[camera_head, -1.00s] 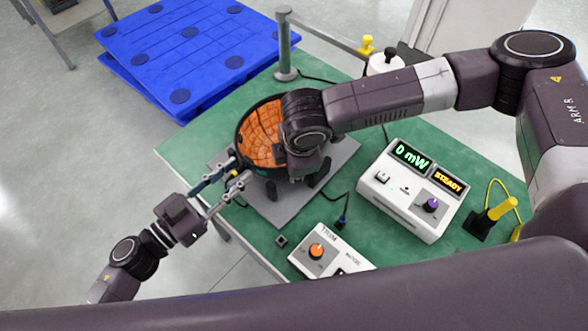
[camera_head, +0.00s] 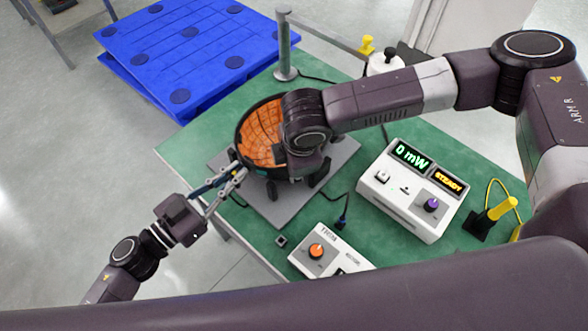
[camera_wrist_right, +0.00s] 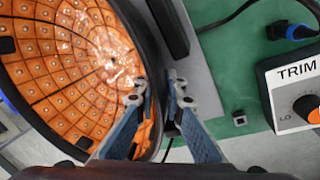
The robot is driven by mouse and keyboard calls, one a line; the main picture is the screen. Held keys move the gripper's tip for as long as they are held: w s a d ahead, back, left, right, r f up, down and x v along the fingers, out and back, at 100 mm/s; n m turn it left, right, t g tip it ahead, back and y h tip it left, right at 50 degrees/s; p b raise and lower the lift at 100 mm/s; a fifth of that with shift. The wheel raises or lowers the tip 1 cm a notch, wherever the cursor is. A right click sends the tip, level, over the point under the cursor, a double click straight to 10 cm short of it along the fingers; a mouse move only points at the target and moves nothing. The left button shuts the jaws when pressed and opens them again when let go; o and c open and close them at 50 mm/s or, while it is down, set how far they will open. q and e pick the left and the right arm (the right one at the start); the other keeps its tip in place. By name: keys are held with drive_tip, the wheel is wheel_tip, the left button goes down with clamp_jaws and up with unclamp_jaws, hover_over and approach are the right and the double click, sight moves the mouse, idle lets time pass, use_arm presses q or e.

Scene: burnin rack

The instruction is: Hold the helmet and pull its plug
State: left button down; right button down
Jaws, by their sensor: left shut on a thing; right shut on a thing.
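The helmet (camera_head: 262,132), a dark bowl with an orange tiled inside, sits open side up on a grey plate (camera_head: 280,208) on the green table; it fills the left of the right wrist view (camera_wrist_right: 65,55). My right gripper is shut on the helmet's dark rim in the right wrist view (camera_wrist_right: 157,92); in the head view my wrist hides its fingers. My left gripper (camera_head: 239,171) is at the helmet's left side, its fingers close together on what looks like the plug, which the fingertips mostly hide. A thin dark cable shows below the right fingers in the right wrist view.
A white meter (camera_head: 405,208) reading "0 mW" and "STEADY" stands to the right. The TRIM box (camera_head: 310,262) is at the table's front edge, with a small dark socket (camera_head: 281,241) beside it. A grey post (camera_head: 285,50) rises behind the helmet. Blue pallets (camera_head: 185,50) lie beyond.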

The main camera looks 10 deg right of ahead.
use_arm(q)
drive_tip(key=shift+s+a, duration=0.1)
use_arm(e)
drive_tip(key=shift+s+d+f, duration=0.1)
drive_tip(key=shift+d, duration=0.05)
use_arm(q)
drive_tip(key=shift+v, duration=2.9)
use_arm(e)
drive_tip(key=c, duration=2)
unclamp_jaws()
drive_tip(key=shift+o, duration=0.3)
drive_tip(key=shift+r, duration=0.2)
drive_tip(key=shift+r, duration=0.35)
drive_tip(key=v, duration=1.1)
